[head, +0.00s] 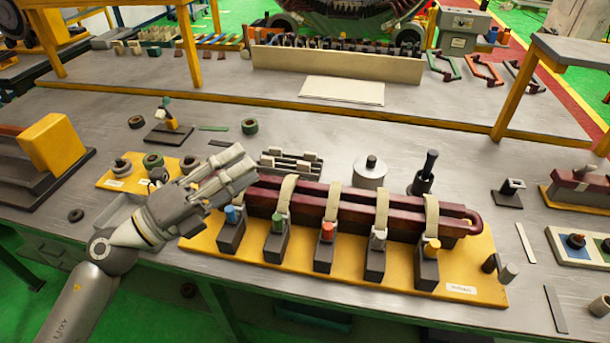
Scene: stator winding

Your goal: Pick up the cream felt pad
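My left gripper (246,165) reaches in from the left above the bench, pointing up and right. Its two fingers look apart, and I see nothing between them. A dark slotted rack (291,164) with several small cream blocks lies just right of the fingertips, behind the dark red coil (350,205). These cream pieces may be felt pads; I cannot tell which one is the cream felt pad. Several cream strips (383,206) are looped over the coil. My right gripper is not in view.
The coil rests on a yellow base (462,272) with several black posts in front. A grey cylinder (370,173) and a black-handled tool (425,174) stand behind it. A yellow-framed shelf with a pale sheet (343,91) spans the back. Bare bench lies behind the rack.

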